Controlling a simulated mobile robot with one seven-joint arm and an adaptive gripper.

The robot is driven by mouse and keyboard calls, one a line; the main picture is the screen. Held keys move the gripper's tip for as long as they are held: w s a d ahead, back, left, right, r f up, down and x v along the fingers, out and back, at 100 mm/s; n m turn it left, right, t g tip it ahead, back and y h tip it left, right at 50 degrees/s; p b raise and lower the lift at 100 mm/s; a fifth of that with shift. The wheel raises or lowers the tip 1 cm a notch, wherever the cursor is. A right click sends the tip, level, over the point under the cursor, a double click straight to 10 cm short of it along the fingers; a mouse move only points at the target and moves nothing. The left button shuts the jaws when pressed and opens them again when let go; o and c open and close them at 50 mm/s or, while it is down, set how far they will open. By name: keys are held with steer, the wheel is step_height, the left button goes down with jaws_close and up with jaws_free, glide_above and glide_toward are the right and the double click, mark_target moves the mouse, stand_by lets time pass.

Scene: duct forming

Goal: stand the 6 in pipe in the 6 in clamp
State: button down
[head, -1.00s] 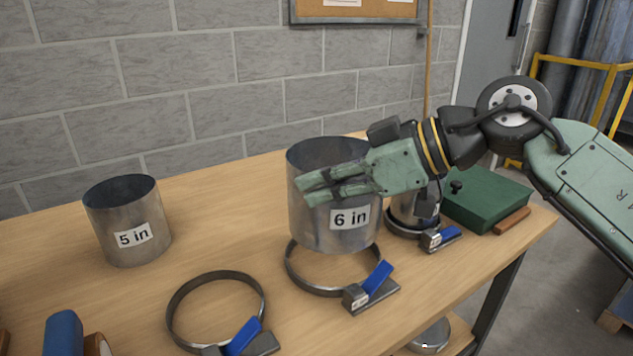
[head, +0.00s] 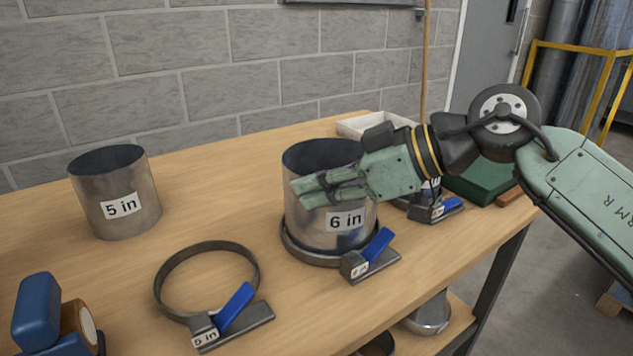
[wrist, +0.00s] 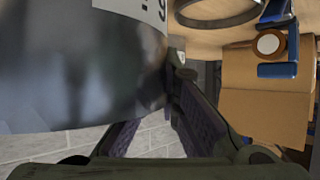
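The 6 in pipe (head: 305,225) is a wide grey metal cylinder with a white "6 in" label. It stands upright, its lower end at the 6 in clamp's ring (head: 290,250). The clamp has a blue lever (head: 378,243) and a small block in front. I cannot tell whether the base is fully seated. In the wrist view the pipe (wrist: 70,70) fills the left side and hides part of one finger.
The 5 in pipe (head: 112,195) stands at the left back. The empty 5 in clamp (head: 160,290) lies in front. Another clamp (head: 435,208), a green box (head: 480,185) and a white tray (head: 350,128) are behind or right. A blue-handled item (head: 37,310) sits front left.

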steer(key=shift+f, duration=0.5)
steer(key=c, duration=2.3)
jaws_free()
steer(key=o, duration=0.6)
steer(key=v, duration=1.2)
